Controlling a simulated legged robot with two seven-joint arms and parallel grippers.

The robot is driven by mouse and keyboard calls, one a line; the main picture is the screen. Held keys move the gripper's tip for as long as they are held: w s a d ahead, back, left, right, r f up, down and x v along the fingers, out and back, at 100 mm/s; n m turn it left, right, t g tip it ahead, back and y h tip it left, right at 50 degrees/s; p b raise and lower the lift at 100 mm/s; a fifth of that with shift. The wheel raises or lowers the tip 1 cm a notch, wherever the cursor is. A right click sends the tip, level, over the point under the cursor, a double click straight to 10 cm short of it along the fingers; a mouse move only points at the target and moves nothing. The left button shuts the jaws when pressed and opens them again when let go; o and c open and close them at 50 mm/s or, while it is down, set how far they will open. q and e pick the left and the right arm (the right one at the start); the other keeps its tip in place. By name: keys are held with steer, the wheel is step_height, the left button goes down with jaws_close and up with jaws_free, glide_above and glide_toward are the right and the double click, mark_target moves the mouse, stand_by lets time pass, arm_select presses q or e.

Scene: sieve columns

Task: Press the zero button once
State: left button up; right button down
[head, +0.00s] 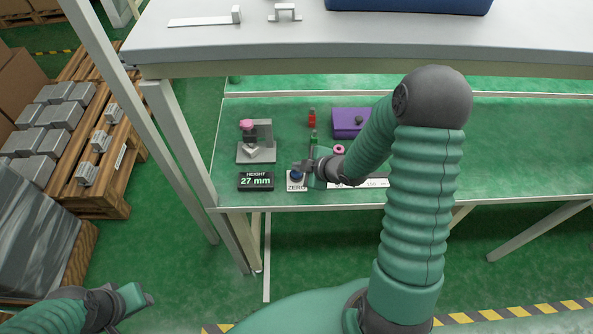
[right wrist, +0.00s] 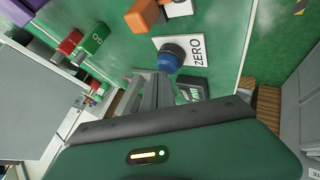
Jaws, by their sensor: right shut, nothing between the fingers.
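The zero button is a blue round knob (right wrist: 170,57) on a white plate marked ZERO (right wrist: 196,50). In the head view the plate (head: 296,187) lies near the front edge of the green table, with the button partly hidden by my right gripper. My right gripper (head: 300,167) is shut and empty, its fingertips close by the button. In the right wrist view its fingers (right wrist: 150,82) end beside the button; I cannot tell whether they touch it. My left gripper (head: 135,297) is low at the left, away from the table, its jaws unclear.
Red and green blocks (head: 312,118) and a purple box (head: 347,123) lie farther back.

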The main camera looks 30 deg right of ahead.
steer(key=shift+f+b, duration=0.3)
steer(key=shift+f, duration=0.1)
steer(key=shift+r, duration=0.15)
stand_by(0.4)
steer(key=shift+r+p, duration=0.85)
steer(key=shift+p, duration=0.15)
step_height(320, 180, up, 5)
steer(key=p, duration=0.5)
steer(key=shift+r, duration=0.1)
